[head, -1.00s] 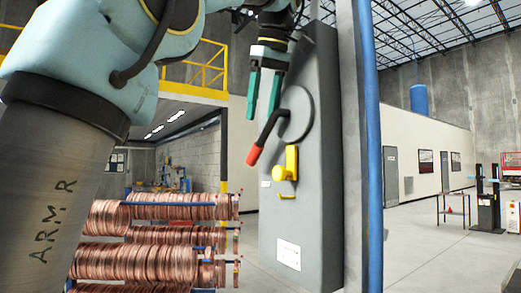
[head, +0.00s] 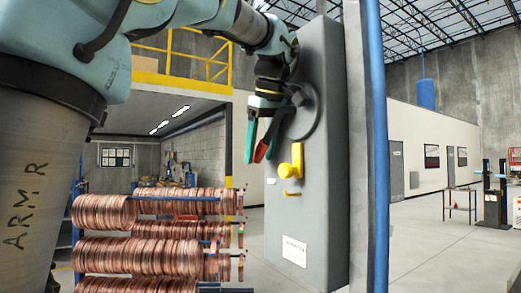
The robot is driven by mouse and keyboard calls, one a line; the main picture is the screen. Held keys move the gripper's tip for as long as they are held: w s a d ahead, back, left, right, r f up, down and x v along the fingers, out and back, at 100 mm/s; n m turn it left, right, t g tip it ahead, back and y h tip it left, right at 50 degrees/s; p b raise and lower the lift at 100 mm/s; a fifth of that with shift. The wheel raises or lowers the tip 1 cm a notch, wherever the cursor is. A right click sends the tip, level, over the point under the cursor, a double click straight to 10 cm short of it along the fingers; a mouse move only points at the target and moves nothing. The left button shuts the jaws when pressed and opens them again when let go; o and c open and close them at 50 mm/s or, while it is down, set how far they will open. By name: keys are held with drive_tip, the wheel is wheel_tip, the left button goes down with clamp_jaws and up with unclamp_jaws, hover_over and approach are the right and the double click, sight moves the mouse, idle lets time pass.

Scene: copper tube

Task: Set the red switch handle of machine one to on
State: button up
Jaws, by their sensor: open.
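The grey switch cabinet (head: 325,190) stands right of centre. A round grey disc (head: 308,116) on its face carries a dark lever with a red handle end (head: 261,152) that points down and to the left. The red end shows between the fingertips, and the fingers hide most of the lever. I cannot tell whether a finger touches it. No label showing which machine this is can be read.
Copper coils (head: 150,225) on a rack stand at left. A blue pipe (head: 377,150) runs upright beside the cabinet. The floor at right is mostly clear.

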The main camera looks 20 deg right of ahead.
clamp_jaws()
idle(0.4)
idle(0.9)
